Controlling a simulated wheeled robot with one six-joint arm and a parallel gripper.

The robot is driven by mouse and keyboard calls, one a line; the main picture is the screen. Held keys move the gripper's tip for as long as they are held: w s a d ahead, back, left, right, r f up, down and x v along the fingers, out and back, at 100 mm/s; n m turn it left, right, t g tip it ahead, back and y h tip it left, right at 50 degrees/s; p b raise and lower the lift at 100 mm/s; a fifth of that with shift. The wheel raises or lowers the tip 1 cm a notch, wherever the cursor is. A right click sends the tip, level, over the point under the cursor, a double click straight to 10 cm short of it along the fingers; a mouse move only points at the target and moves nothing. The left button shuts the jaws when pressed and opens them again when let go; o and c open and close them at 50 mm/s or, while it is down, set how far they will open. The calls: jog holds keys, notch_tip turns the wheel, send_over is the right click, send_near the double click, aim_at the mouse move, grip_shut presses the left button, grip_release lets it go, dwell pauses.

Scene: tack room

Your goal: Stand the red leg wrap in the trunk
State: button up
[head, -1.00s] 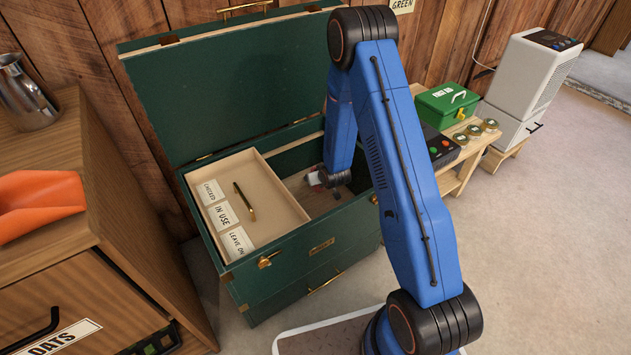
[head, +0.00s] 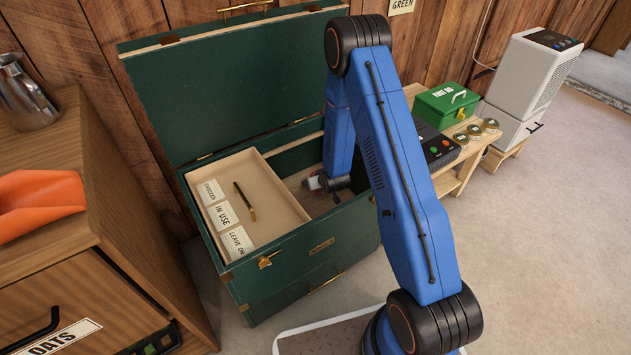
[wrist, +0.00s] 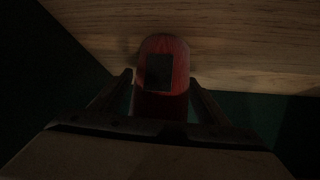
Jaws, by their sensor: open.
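The green trunk (head: 285,250) stands open against the wall. My arm reaches down into its open right-hand section, and my gripper (head: 314,184) is low inside, partly hidden by the trunk's front and my arm. In the wrist view, my gripper (wrist: 162,88) is open, with one finger on each side of the red leg wrap (wrist: 175,48). The wrap has a dark square patch on the side facing the camera, and its far end lies against the view of the wooden trunk floor (wrist: 240,50). The picture is dark, so I cannot tell whether the wrap stands fully upright.
A beige tray (head: 272,220) with labels and a brush-like item (head: 244,200) fills the trunk's left side. The raised lid (head: 230,95) stands behind. A wooden cabinet (head: 110,220) is at left; a bench with a green first-aid box (head: 445,104) is at right.

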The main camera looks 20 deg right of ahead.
jog(key=s+d+r+g, duration=0.1)
jog(key=s+r, duration=0.5)
jog(key=r, duration=0.5)
jog(key=s+d+r, duration=0.1)
jog(key=s+r, duration=0.6)
jog(key=r, duration=0.4)
jog(key=s+d+r+g, duration=0.15)
jog(key=s+r, duration=0.45)
jog(key=r, duration=0.6)
jog(key=s+r, duration=0.4)
jog(key=s, duration=0.5)
jog(key=s+r+m+g, duration=0.1)
jog(key=s+r, duration=0.4)
jog(key=s, duration=0.5)
jog(key=s+r+h, duration=0.1)
jog(key=s+r, duration=0.4)
jog(key=s, duration=0.5)
jog(key=shift+s+d+r+g, duration=0.15)
jog(key=shift+s+d+g, duration=0.1)
jog(key=shift+d+g, duration=0.15)
